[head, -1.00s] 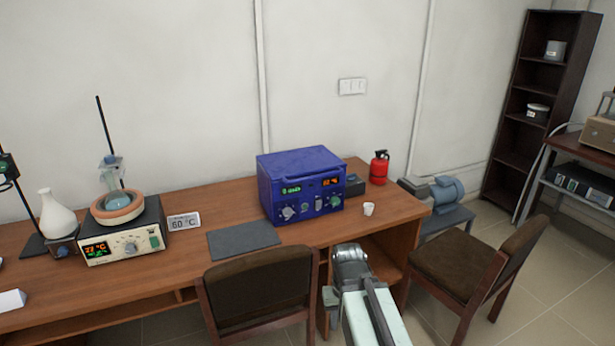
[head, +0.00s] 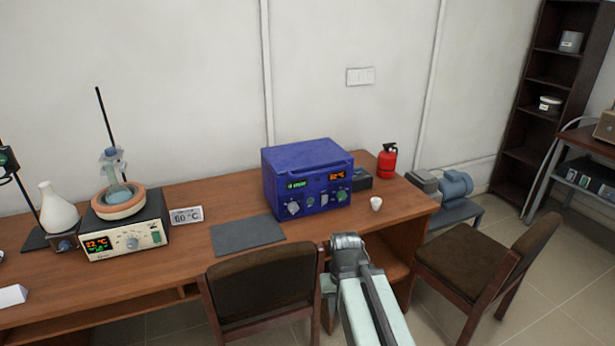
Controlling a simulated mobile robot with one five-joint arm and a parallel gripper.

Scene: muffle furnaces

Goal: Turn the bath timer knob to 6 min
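The knob labels and settings are too small to read, so I cannot tell which is the timer. My gripper (head: 345,242) is at the end of my arm, in front of the desk and below the unit, apart from it. Its fingers cannot be made out.
A chair (head: 262,285) stands left of my arm and another (head: 490,240) right of it. A small white cup (head: 376,204) and a red extinguisher (head: 387,160) are right of the unit. A dark mat (head: 247,234) and a hotplate (head: 125,240) lie to its left.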

